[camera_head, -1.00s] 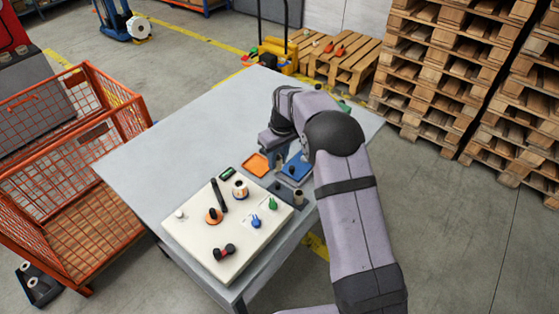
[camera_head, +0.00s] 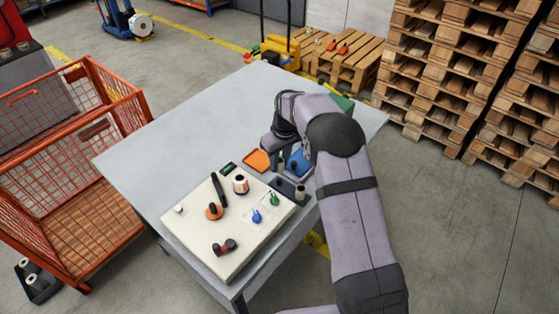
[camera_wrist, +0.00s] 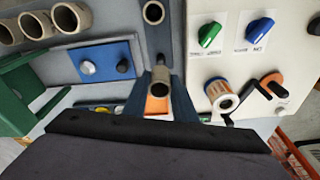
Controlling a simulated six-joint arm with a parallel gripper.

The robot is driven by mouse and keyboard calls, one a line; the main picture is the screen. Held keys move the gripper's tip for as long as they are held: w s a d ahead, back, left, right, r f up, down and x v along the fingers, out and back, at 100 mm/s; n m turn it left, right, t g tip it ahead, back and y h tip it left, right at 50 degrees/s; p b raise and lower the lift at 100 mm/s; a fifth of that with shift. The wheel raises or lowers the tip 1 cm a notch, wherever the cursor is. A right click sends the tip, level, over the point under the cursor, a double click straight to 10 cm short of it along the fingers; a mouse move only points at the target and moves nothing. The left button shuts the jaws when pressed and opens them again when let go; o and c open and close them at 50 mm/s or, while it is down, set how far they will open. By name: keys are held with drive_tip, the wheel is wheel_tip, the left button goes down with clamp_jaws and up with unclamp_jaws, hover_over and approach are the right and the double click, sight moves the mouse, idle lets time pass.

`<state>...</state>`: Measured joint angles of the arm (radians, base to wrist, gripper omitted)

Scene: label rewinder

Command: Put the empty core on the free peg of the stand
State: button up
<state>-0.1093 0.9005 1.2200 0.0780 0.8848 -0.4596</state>
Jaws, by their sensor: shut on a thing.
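My gripper (camera_wrist: 160,108) is shut on a grey-brown empty core (camera_wrist: 160,84), held between its two dark fingers with its open end facing the wrist camera. The dark stand (camera_wrist: 168,40) lies just beyond the held core in the wrist view. Another core (camera_wrist: 153,12) sits on the stand's far peg in that view. A small peg top (camera_wrist: 160,59) shows just beyond the held core. In the head view the stand (camera_head: 288,190) is at the table's right edge with its seated core (camera_head: 300,191). My gripper (camera_head: 284,160) is just behind it; the held core is hard to make out there.
A white panel (camera_head: 235,250) with knobs, a label roll (camera_head: 240,184) and a black bar stands left of the stand. An orange tray (camera_head: 257,160) and a blue plate (camera_head: 298,163) are close by. Several cores (camera_wrist: 70,18) lie upper left in the wrist view, near a green bin (camera_wrist: 22,92).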

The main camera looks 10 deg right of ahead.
sight(279, 179)
drive_tip(key=shift+f+b, duration=2.35)
drive_tip(key=shift+f, duration=1.25)
drive_tip(key=shift+r, duration=0.2)
drive_tip(key=o, duration=0.8)
